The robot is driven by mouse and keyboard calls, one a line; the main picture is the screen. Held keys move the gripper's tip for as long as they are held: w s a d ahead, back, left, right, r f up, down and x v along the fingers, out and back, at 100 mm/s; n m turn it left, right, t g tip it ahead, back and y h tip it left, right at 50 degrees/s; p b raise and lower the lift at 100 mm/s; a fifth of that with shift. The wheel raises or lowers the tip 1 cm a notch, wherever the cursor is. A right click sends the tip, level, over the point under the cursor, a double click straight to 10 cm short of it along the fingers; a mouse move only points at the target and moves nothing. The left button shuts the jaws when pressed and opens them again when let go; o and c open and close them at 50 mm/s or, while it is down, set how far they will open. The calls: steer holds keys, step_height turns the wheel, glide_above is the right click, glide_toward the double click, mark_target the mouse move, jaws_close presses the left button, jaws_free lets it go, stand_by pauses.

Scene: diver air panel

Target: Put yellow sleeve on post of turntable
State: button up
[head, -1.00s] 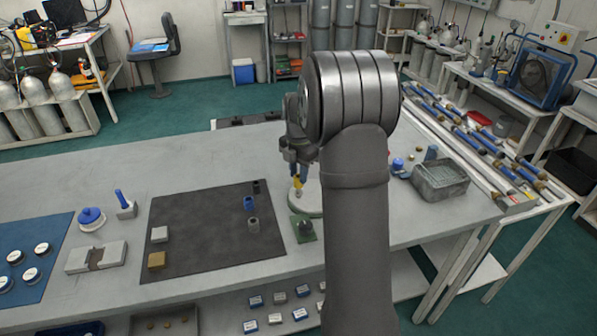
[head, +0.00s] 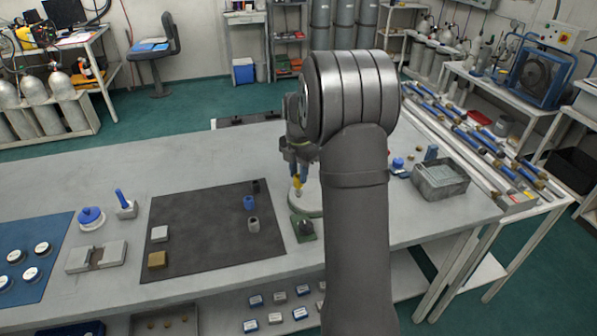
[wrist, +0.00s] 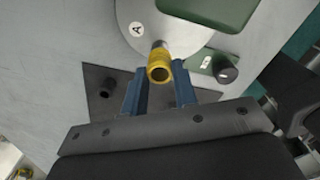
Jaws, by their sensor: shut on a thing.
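My gripper (head: 299,172) is shut on the yellow sleeve (head: 297,182), which is above the pale round turntable (head: 312,210). In the wrist view, the yellow sleeve (wrist: 159,73) sits between the blue fingertips (wrist: 160,88), its open end facing the camera. The turntable (wrist: 135,35) is a pale disc with an "A" label, at the top of the wrist view. A small pale metal tip, probably the post (wrist: 158,44), shows just past the sleeve's far edge. I cannot tell whether the sleeve is around it or only above it. My arm hides part of the turntable in the head view.
A green plate with a dark knob (head: 303,227) stands close in front of the turntable. A dark mat (head: 200,235) to the left holds a blue sleeve (head: 249,203), a grey sleeve (head: 254,225) and small blocks. A grey bin (head: 440,180) stands at the right.

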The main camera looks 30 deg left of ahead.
steer(key=shift+f, duration=1.35)
stand_by(0.9)
steer(key=o, duration=1)
steer(key=shift+o, duration=0.5)
steer(key=o, duration=0.3)
step_height(320, 180, up, 8)
steer(key=shift+f, duration=0.25)
steer(key=shift+f, duration=0.15)
